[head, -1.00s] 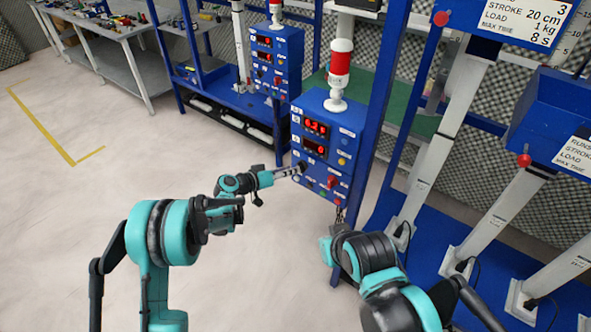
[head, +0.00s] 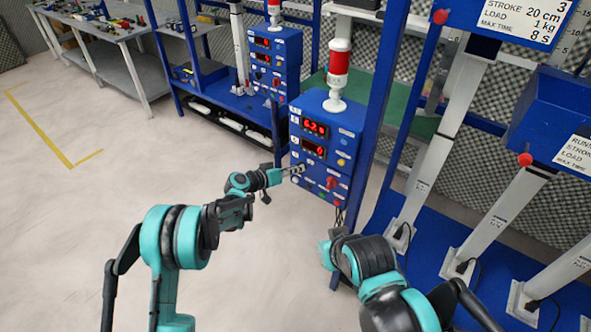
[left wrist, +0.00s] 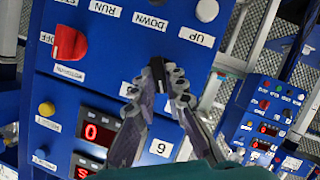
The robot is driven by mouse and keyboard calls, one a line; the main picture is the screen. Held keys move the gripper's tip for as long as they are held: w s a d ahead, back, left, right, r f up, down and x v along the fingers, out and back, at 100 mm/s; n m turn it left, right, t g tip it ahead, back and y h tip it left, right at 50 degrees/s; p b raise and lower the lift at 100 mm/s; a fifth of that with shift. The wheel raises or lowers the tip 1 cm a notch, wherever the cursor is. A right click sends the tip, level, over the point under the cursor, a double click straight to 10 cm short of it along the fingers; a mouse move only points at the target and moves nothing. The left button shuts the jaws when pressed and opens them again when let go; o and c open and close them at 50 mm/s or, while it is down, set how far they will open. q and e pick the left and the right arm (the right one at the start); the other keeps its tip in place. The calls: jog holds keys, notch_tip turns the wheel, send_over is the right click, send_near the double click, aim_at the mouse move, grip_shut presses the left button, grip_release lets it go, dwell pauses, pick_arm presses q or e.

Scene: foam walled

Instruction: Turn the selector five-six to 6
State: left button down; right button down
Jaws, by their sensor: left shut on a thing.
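The blue control box (head: 346,128) with a red-and-white beacon stands right of my left arm. My left gripper (head: 300,168) reaches its front panel from the left. In the left wrist view, which shows the panel rotated, the left gripper (left wrist: 160,72) is shut on the small dark selector knob (left wrist: 136,90). The fingers hide most of the knob, so its pointing direction is unclear. A label "6" (left wrist: 160,148) sits below the fingers; no "5" label is readable. My right gripper (head: 340,222) is low beside the box, its fingers too small to judge.
A red switch (left wrist: 68,43), a yellow button (left wrist: 47,108) and red lit displays (left wrist: 97,133) share the panel. A second similar blue box (head: 275,60) stands behind. Blue-framed lift columns (head: 440,150) fill the right side. The floor at left is clear.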

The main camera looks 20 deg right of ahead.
pick_arm(q)
jog(key=m+t+y+b, duration=0.1)
jog(key=m, duration=0.1)
jog(key=m+t+y, duration=0.1)
jog(key=m+t, duration=0.1)
jog(key=m, duration=0.1)
jog(key=m+t+y+b, duration=0.1)
jog(key=m, duration=0.1)
jog(key=shift+s+d+m+y+b, duration=0.3)
jog(key=shift+s+m, duration=0.1)
dwell(0.4)
jog(key=shift+t, duration=0.3)
jog(key=c, duration=1.6)
grip_release()
jog(key=shift+o, duration=0.2)
